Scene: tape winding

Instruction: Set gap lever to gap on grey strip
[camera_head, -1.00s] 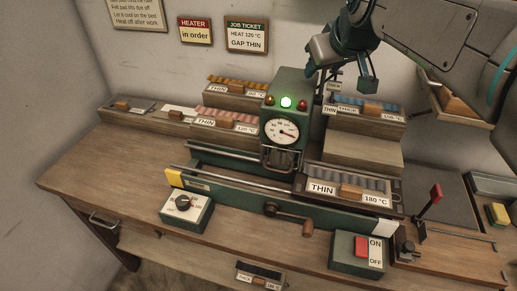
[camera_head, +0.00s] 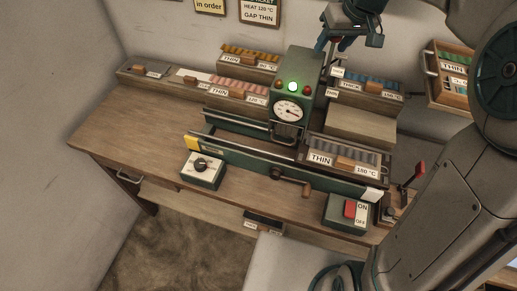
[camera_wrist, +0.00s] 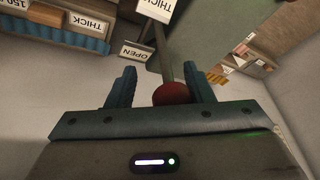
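The grey strip (camera_head: 345,148) lies in a tray on the front right of the green machine (camera_head: 290,95); its tags read THIN and 180 °C. The gap lever has a red knob (camera_wrist: 172,94) on a thin stem, seen in the wrist view. Plates OPEN (camera_wrist: 136,53) and THICK (camera_wrist: 157,8) stand beside and behind the stem. My gripper (camera_head: 335,44) is at the machine's upper right in the head view. In the wrist view my gripper (camera_wrist: 160,87) is open, with blue fingers on either side of the knob. Contact with the knob cannot be told.
Strip trays with blue (camera_head: 368,88), pink (camera_head: 240,85) and orange (camera_head: 250,57) strips flank the machine. The desk's left side (camera_head: 145,110) is clear.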

